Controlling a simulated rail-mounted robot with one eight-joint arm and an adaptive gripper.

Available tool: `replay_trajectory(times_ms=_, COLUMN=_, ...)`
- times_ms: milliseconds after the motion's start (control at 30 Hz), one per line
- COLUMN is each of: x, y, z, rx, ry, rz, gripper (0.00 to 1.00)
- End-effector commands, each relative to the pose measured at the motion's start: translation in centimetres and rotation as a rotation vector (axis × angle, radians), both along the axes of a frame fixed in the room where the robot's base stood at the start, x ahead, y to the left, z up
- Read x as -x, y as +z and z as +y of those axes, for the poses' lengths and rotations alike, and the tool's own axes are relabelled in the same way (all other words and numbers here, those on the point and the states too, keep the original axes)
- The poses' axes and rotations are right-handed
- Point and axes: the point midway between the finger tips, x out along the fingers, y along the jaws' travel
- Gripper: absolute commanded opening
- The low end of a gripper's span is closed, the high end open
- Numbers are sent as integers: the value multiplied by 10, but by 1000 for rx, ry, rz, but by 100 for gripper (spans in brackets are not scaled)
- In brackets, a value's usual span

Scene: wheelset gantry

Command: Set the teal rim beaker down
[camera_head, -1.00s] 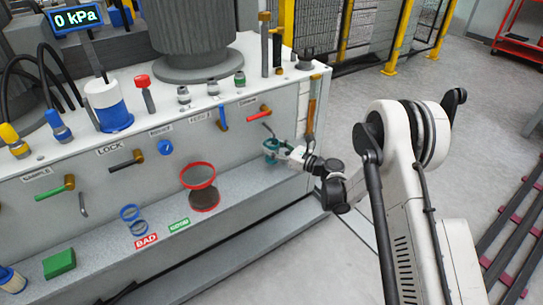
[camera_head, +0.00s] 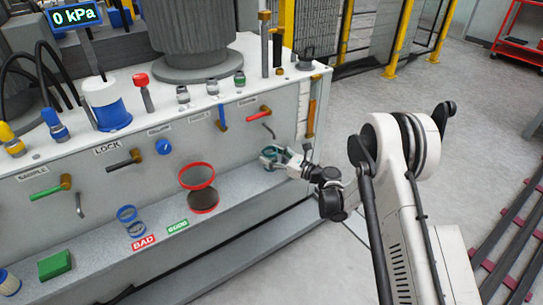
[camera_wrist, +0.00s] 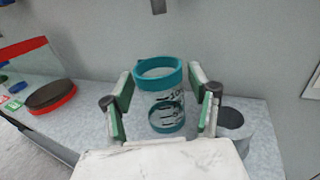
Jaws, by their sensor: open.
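The teal rim beaker (camera_wrist: 162,100) is a clear beaker with a teal band at its top and dark markings on its side. In the wrist view it stands upright on the grey ledge (camera_wrist: 262,140), between the two green-padded fingers of my gripper (camera_wrist: 162,103). The fingers are spread, with a gap showing on each side of the beaker. In the head view the beaker (camera_head: 269,156) is small at the ledge's right part, partly hidden by my gripper (camera_head: 280,160).
Green GOOD (camera_head: 178,227) and red BAD (camera_head: 144,242) labels lie farther left.

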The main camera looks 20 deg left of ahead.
Motion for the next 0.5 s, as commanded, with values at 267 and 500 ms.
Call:
replay_trajectory(times_ms=267, x=2, y=4, z=-10, rx=0, ry=-1, rz=0, gripper=55)
replay_trajectory(times_ms=500, x=13, y=5, z=-54, rx=0, ry=-3, rz=0, gripper=55)
